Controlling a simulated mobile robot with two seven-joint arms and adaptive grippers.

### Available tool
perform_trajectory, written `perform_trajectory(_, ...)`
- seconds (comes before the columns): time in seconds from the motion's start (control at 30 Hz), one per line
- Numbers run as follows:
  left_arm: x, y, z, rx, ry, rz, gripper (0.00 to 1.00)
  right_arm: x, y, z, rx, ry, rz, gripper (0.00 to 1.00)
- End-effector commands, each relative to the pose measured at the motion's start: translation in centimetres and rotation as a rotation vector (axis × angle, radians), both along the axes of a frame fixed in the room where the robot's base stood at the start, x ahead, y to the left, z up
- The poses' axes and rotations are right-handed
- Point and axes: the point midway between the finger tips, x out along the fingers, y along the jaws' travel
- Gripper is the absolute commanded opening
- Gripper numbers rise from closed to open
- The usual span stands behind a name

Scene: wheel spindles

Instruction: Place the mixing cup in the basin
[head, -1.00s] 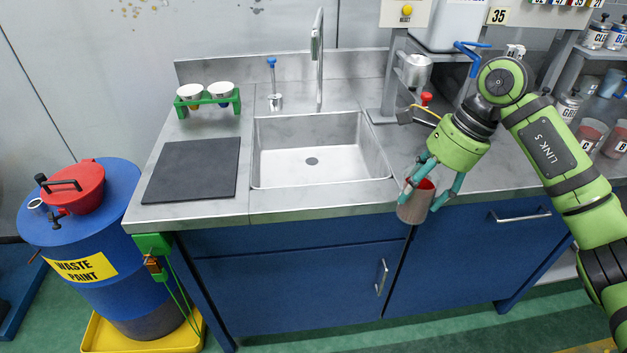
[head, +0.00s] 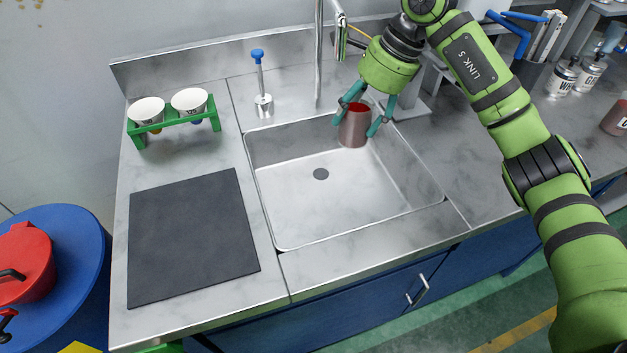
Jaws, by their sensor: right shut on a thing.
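The mixing cup (head: 353,130) is a metal cup with red inside. My right gripper (head: 360,118) is shut on it, with its teal fingers on either side of the cup. The cup is upright and shows over the back right part of the basin (head: 300,205). I cannot tell whether its bottom touches the basin floor. The basin is a rectangular metal sink with a dark drain, otherwise empty. My left gripper is not in view.
A tall faucet (head: 319,60) stands behind the basin, close to my right gripper. A blue-topped dispenser (head: 262,85) is at the back left. A green rack (head: 178,122) with white cups and a dark mat (head: 190,240) lie left of the basin. Paint cans (head: 562,78) stand at the right.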

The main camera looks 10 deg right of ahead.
Motion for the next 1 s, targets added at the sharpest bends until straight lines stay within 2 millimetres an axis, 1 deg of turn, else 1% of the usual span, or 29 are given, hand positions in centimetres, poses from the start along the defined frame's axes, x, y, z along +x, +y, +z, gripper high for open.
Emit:
perform_trajectory(0.07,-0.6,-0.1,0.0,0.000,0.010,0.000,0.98,0.0,0.0,-0.4,-0.001,0.002,0.000,0.36)
perform_trajectory(0.17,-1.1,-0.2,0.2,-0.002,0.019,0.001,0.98,-0.1,-0.1,-2.0,-0.001,0.006,0.000,0.36)
perform_trajectory(0.4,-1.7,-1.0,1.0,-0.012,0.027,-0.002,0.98,-0.2,0.0,-8.3,0.001,0.009,0.000,0.36)
perform_trajectory(0.5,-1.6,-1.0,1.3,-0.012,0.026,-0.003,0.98,-0.2,0.0,-10.7,0.002,0.006,-0.001,0.36)
perform_trajectory(0.6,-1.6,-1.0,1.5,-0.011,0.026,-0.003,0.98,-0.1,0.0,-12.4,0.002,0.003,-0.001,0.36)
perform_trajectory(0.7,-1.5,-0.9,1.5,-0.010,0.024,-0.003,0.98,-0.1,0.0,-13.4,0.001,0.002,0.001,0.36)
perform_trajectory(0.8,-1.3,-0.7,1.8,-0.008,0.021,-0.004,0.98,-0.1,0.4,-13.7,0.002,0.000,0.002,0.36)
perform_trajectory(0.87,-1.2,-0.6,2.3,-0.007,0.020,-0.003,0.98,-0.3,1.2,-13.6,0.003,0.000,0.004,0.36)
perform_trajectory(1.0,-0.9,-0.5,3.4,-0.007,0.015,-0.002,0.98,-0.8,3.7,-13.5,0.003,0.002,0.005,0.36)
